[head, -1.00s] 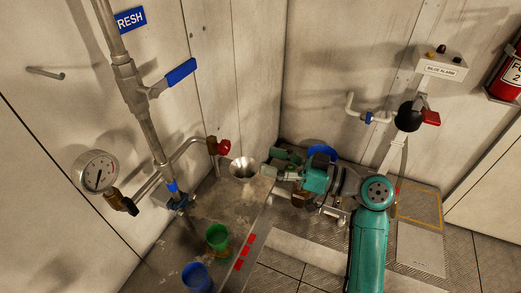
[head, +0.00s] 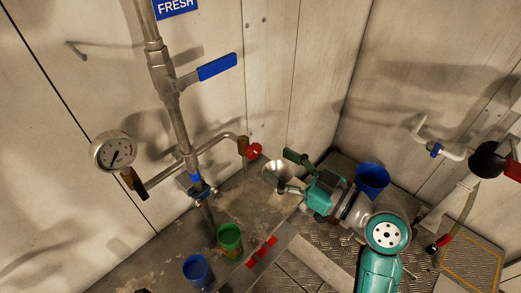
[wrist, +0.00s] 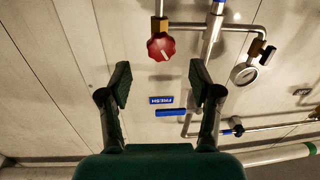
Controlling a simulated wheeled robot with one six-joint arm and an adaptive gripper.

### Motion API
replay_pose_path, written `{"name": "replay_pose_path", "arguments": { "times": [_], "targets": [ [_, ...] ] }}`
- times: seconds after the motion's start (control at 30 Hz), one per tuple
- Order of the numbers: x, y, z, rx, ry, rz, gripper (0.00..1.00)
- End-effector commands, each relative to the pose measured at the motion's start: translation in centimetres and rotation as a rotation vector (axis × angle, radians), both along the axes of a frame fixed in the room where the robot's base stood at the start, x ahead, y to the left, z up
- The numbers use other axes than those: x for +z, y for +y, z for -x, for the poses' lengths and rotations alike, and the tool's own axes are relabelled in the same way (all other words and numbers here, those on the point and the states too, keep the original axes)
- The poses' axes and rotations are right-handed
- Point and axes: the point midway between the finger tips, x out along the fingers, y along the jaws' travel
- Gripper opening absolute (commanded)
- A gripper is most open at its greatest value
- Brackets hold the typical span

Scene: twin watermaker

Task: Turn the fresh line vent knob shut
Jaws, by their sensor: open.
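The red vent knob (head: 254,151) sits on a brass valve (head: 243,146) at the end of the fresh line's side pipe. In the wrist view the round, lobed knob (wrist: 161,46) shows just beyond the fingertips, roughly centred between them. My gripper (head: 285,172) is to the right of the knob in the head view, its fingers pointing toward the wall pipework. The gripper (wrist: 160,76) is open and empty, with a clear gap between it and the knob. The blue FRESH sign (head: 175,7) is on the wall above.
A blue lever (head: 217,67) and a pressure gauge (head: 113,151) are on the pipework. A blue bucket (head: 372,178) is behind my arm.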

Motion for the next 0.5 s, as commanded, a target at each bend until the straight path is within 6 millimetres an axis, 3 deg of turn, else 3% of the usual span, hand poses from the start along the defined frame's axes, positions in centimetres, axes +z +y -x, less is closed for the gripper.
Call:
{"name": "replay_pose_path", "arguments": {
  "times": [0.2, 0.5],
  "targets": [
    [0.1, 3.4, -2.1, 0.004, -0.002, 0.000, 0.63],
    [0.0, 5.7, -3.6, 0.001, 0.000, 0.000, 0.63]
  ]
}}
